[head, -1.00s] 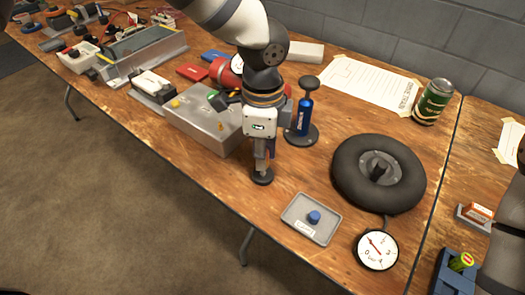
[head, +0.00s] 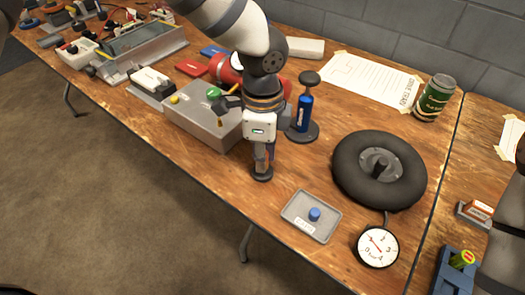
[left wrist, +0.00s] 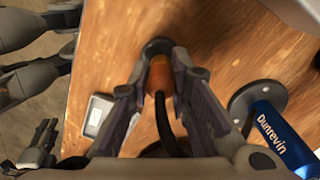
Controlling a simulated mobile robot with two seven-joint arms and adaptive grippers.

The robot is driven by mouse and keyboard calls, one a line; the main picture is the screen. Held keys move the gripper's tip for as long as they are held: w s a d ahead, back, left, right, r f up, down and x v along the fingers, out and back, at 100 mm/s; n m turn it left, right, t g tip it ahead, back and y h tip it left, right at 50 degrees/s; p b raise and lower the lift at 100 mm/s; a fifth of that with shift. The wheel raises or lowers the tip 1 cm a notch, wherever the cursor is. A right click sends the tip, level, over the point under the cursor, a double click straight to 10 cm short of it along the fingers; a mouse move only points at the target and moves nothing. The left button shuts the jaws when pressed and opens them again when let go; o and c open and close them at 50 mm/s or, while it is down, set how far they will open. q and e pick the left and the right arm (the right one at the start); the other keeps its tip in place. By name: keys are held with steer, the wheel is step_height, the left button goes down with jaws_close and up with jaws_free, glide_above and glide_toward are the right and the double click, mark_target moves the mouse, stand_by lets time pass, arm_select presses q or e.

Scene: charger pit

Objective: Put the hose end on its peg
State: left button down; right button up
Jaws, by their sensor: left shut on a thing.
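My left gripper (head: 262,165) points down near the front edge of the table. In the left wrist view its two fingers (left wrist: 160,85) are shut on the hose end (left wrist: 161,76), an orange-brown piece with a dark hose running back toward the camera. A round black piece (left wrist: 157,47) lies just beyond the hose end; it shows in the head view as a small black disc (head: 262,175) under the fingertips. It looks like the peg's base. The peg itself is hidden, and I cannot tell whether the hose end is around it or above it.
A blue pump (head: 304,113) stands close behind the gripper. A grey metal box (head: 207,122) is to its left. A shallow grey tray (head: 298,229) with a blue knob, a black wheel (head: 347,170) and a dial gauge (head: 377,246) are to the right.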

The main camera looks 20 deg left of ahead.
arm_select(q)
steer(key=shift+f, duration=0.5)
steer(key=c, duration=1.4)
jaws_free()
steer(key=shift+r, duration=0.1)
step_height(320, 180, up, 12)
steer(key=shift+w+f, duration=0.1)
steer(key=shift+w, duration=0.05)
